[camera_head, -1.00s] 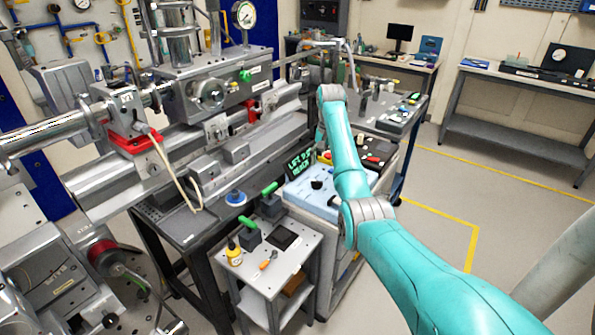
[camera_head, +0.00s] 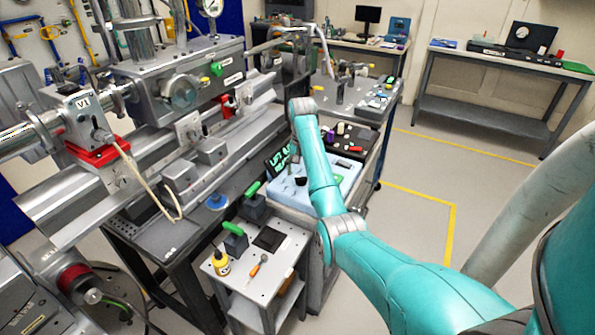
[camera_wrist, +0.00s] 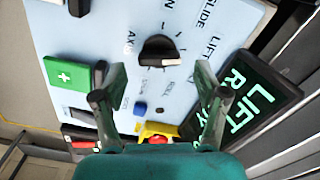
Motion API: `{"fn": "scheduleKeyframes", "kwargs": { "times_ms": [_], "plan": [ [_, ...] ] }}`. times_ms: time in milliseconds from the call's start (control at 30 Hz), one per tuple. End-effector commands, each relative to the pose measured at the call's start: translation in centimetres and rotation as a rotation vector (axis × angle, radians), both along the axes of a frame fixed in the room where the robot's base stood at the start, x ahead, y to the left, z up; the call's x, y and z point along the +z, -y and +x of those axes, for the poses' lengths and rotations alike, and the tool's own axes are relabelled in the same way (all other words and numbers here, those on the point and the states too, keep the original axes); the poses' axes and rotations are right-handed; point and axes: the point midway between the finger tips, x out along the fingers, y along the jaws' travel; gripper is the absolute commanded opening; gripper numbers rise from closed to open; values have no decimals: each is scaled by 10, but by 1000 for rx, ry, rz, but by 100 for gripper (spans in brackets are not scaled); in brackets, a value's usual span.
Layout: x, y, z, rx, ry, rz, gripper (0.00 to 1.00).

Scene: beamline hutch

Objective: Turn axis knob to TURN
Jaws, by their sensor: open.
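In the wrist view, the axis knob (camera_wrist: 158,50) is black with a white line, on a pale blue panel (camera_wrist: 115,25). The word AXIS is printed to its left. My gripper (camera_wrist: 160,92) is open and empty. A tilted black display (camera_wrist: 245,105) shows green text, LIFT and a partly hidden READY. In the head view, my arm covers part of the panel (camera_head: 350,175).
The panel also has a green plus button (camera_wrist: 66,76), a small blue button (camera_wrist: 140,108) and a red button on yellow (camera_wrist: 158,132) near my fingers. In the head view, a grey cart (camera_head: 265,285) holds a bottle and screwdriver. Floor on the right is clear.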

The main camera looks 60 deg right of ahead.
Motion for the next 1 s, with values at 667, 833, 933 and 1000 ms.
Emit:
{"fn": "scheduleKeyframes", "kwargs": {
  "times_ms": [667, 833, 933, 1000],
  "plan": [
    [-18, 0, -6, -3, 0, 0, 35],
    [-18, 0, -6, -2, 0, 0, 13],
    [-18, 0, -6, 3, 0, 0, 13],
    [-18, 0, -6, 12, 0, 0, 13]
  ]
}}
